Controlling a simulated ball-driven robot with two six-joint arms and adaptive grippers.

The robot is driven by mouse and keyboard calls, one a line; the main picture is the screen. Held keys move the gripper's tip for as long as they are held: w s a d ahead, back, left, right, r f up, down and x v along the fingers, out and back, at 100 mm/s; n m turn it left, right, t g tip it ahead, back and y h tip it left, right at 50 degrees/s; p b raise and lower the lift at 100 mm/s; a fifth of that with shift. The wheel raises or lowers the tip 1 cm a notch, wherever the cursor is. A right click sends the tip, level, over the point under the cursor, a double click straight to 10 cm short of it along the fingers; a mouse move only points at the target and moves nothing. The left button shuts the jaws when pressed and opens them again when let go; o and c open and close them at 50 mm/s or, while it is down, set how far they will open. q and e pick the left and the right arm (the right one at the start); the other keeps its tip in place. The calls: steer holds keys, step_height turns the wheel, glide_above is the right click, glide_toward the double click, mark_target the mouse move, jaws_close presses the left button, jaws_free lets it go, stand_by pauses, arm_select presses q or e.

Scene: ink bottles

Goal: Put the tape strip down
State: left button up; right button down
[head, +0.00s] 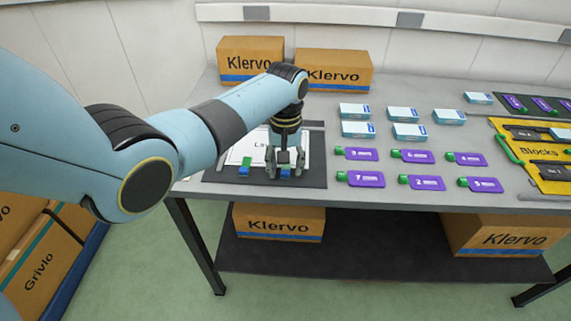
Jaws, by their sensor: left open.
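My left gripper (284,172) points down over the dark mat (220,176) at the left end of the table, its fingers apart. A small blue and green piece (286,173) shows between the fingertips, on or just above the mat. A similar blue and green piece (245,169) lies to the left of the gripper. I cannot tell whether either one is the tape strip. A white printed sheet (240,153) lies on the mat, partly hidden behind the gripper and arm. My right gripper is out of view.
A yellow "Blocks" board (538,150) is at far right. Klervo cartons (333,70) stand at the back.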

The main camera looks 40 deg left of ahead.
mark_target(285, 170)
arm_select(q)
steer(key=shift+r, duration=0.1)
steer(key=shift+r, duration=0.35)
step_height(285, 170, up, 11)
steer(key=p, duration=0.1)
steer(key=shift+r, duration=0.2)
steer(key=shift+f, duration=0.1)
